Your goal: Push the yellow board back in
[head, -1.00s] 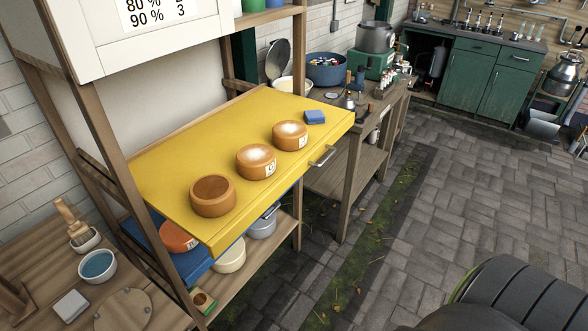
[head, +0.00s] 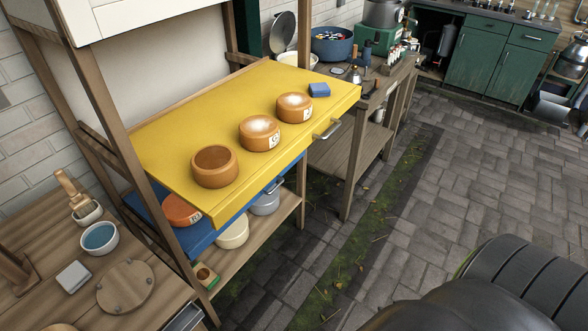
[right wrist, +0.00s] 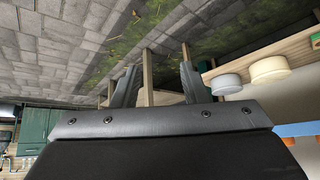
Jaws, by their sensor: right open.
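The yellow board (head: 180,135) sticks out of the wooden shelf frame towards the front in the head view. It has a metal handle (head: 328,129) on its front edge. My left gripper is in neither view.
A blue board (head: 205,238) with an orange wheel (head: 181,210) lies below the yellow one. Pots (head: 232,233) stand on the low shelf. A wooden table (head: 60,258) with bowls is at left. Paved floor (head: 440,190) is open in front of the shelf.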

